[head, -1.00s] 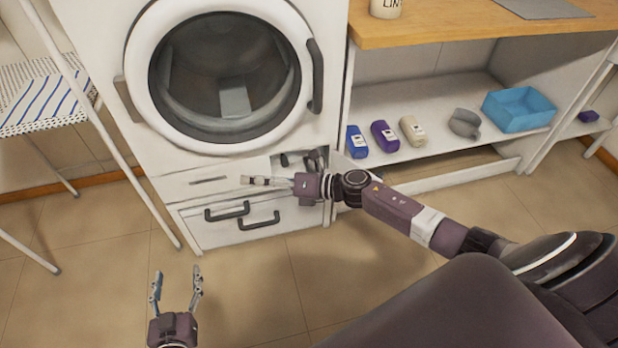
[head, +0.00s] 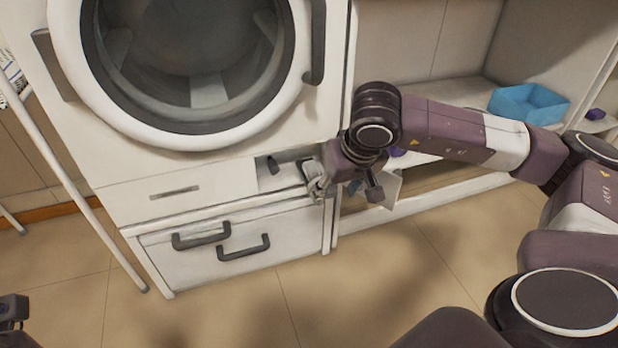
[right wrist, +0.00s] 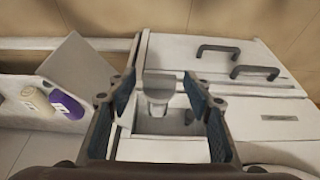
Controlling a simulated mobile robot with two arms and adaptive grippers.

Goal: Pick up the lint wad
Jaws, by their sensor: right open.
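My right gripper (head: 318,188) is open at the right part of the small open compartment (head: 285,180) low on the white washer front. In the right wrist view its two fingers (right wrist: 160,82) stand apart, with a pale grey rounded piece (right wrist: 158,88) between them in the picture; I cannot tell whether they touch it. A small dark grey piece (head: 272,165) sits in the compartment and also shows in the right wrist view (right wrist: 188,117). I cannot tell surely which piece, if either, is the lint wad. Only part of my left gripper (head: 12,310) shows at the lower left edge.
The open compartment door (head: 388,190) stands to the right. Drawers with dark handles (head: 202,236) lie below. The shelf holds a blue bin (head: 528,104); purple and cream bottles (right wrist: 66,104) (right wrist: 36,108) show in the right wrist view. The floor in front is clear.

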